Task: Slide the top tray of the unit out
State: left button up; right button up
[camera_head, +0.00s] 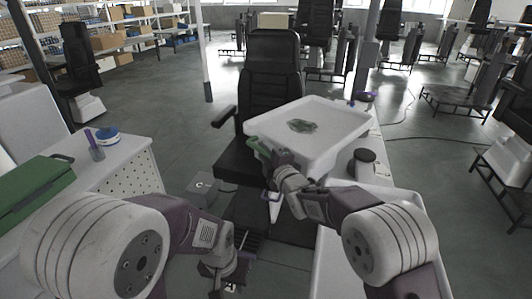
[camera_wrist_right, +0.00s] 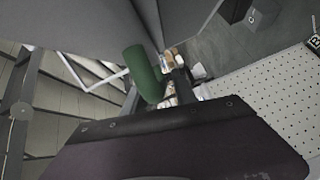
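The top tray (camera_head: 340,122) is a white, shallow, rimmed tray in the middle of the head view, with a dark green patch or item (camera_head: 302,126) on its floor. A green handle (camera_head: 258,147) is at its near left side, and it shows as a green cylinder in the right wrist view (camera_wrist_right: 143,70). My right gripper (camera_head: 268,155) is at this handle. Its fingers are apart, with the handle between them and a gap visible beside one finger. My left gripper (camera_head: 217,272) is low, away from the tray; its fingers are too small to judge.
A black chair (camera_head: 272,70) stands right behind the tray. A white perforated cabinet (camera_head: 125,165) at left carries a green box (camera_head: 35,190) and a blue-and-white round item (camera_head: 107,137). A dark-topped container (camera_head: 364,160) stands right of the tray. Floor is open farther back.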

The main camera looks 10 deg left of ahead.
grip_shut()
jog(key=shift+f, duration=0.1)
dwell(1.1)
